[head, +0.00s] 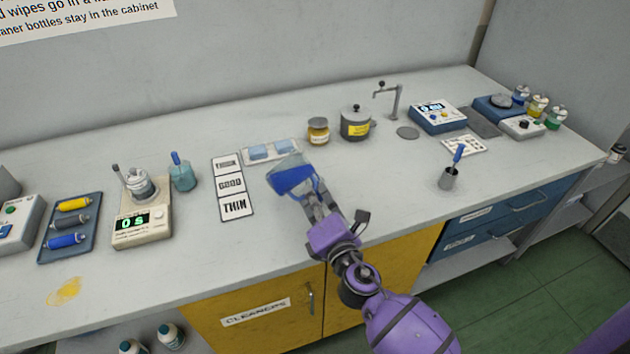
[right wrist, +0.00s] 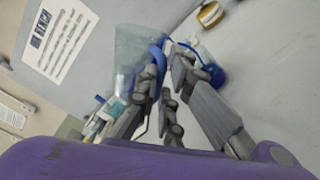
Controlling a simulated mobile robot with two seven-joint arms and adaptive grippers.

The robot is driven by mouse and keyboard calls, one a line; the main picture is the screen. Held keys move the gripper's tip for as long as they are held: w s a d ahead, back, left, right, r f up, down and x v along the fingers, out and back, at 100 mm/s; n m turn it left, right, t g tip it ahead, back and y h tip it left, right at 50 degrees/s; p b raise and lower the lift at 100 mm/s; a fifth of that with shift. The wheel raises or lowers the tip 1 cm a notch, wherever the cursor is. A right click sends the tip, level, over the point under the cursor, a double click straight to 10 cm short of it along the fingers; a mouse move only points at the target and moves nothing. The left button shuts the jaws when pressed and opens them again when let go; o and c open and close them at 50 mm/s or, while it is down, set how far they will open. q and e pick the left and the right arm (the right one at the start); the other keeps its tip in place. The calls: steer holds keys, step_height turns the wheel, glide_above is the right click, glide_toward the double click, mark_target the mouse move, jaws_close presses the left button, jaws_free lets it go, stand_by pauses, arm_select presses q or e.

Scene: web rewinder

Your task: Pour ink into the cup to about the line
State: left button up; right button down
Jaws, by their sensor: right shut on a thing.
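My right gripper (head: 308,197) is shut on a clear jug (head: 283,170) with blue on its near side, held above the counter. The jug looks tilted in the head view. In the right wrist view, the gripper fingers (right wrist: 165,82) are at the blue handle of the clear jug (right wrist: 132,48). The ink level inside cannot be made out. A small metal cup (head: 140,184) sits on the beige device reading "0 s" (head: 143,231), left of the jug and apart from it. No line on this cup can be made out. My left gripper is not in view.
A jar with a blue-handled tool (head: 183,177) and a THIN/GOOD card (head: 232,186) lie between device and jug. A lidded pot (head: 355,122) and amber jar (head: 318,131) stand behind. The front counter is mostly clear.

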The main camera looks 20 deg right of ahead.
steer(key=shift+w+n, duration=0.1)
steer(key=shift+n, duration=0.3)
stand_by(0.4)
steer(key=shift+d, duration=0.1)
steer(key=shift+f+n, duration=0.3)
steer(key=shift+n, duration=0.9)
steer(key=shift+d, duration=0.1)
